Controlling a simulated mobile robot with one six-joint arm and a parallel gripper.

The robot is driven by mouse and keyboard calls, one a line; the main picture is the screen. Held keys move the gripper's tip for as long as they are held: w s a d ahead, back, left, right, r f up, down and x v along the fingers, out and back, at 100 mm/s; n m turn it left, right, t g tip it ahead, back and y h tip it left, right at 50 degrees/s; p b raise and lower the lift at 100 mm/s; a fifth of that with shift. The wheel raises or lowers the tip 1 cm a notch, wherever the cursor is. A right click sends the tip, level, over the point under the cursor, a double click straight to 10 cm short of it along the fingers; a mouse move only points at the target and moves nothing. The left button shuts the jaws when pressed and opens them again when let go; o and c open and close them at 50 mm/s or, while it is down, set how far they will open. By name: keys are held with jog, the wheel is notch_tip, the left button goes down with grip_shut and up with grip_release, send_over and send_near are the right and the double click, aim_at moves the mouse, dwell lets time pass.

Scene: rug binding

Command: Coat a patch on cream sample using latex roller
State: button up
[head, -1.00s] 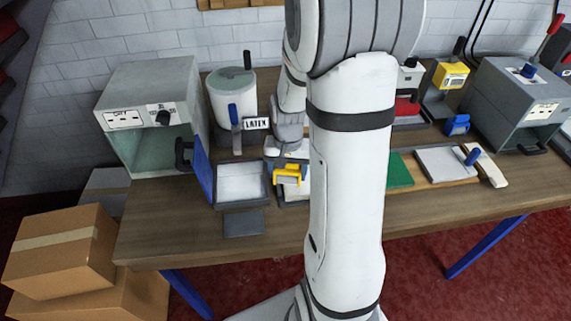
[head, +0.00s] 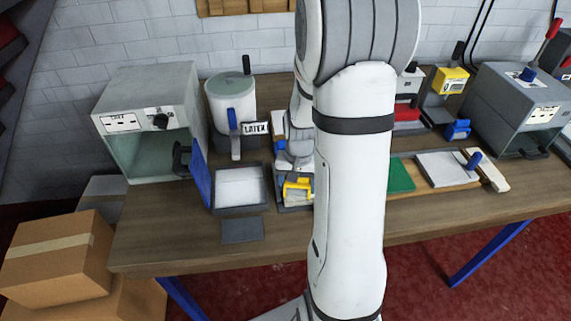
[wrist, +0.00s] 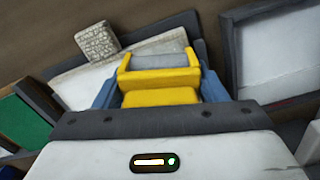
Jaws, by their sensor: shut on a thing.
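My gripper (wrist: 160,85) is shut on the yellow latex roller (wrist: 160,96), with blue fingers on both sides of its frame. The pale roller drum (wrist: 158,61) faces away from the wrist. The roller also shows in the head view (head: 298,191), left of my arm. Beyond it lies a pale, cream-looking sheet (wrist: 72,88) on a dark-edged base, probably the cream sample. The roller overlaps it in view; I cannot tell whether they touch. A small woven off-white block (wrist: 97,40) lies at the sheet's far edge. My arm hides part of this area in the head view.
A dark-rimmed tray with a white inside (head: 240,206) stands left of the roller. Behind it is the LATEX pot (head: 230,100). An open grey box machine (head: 150,95) stands at far left. A green piece (head: 401,174) lies to the right. The front table strip is mostly clear.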

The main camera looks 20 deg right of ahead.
aim_at(286, 183)
jog(key=shift+w+a, duration=0.2)
jog(key=shift+a, duration=0.45)
jog(key=shift+w+a, duration=0.15)
jog(key=shift+a, duration=0.45)
jog(key=r, duration=0.1)
jog(key=r+p, duration=0.1)
jog(key=shift+w+a+r, duration=0.2)
jog(key=shift+w+r, duration=0.05)
jog(key=shift+r, duration=0.05)
jog(key=shift+s+r+p, duration=0.25)
jog(key=shift+r+p, duration=0.4)
jog(key=shift+r, duration=0.05)
jog(key=shift+w+r+p, duration=0.15)
jog(key=shift+r+p, duration=0.4)
jog(key=shift+r, duration=0.2)
jog(key=shift+r+p, duration=0.9)
jog(key=shift+r, duration=0.4)
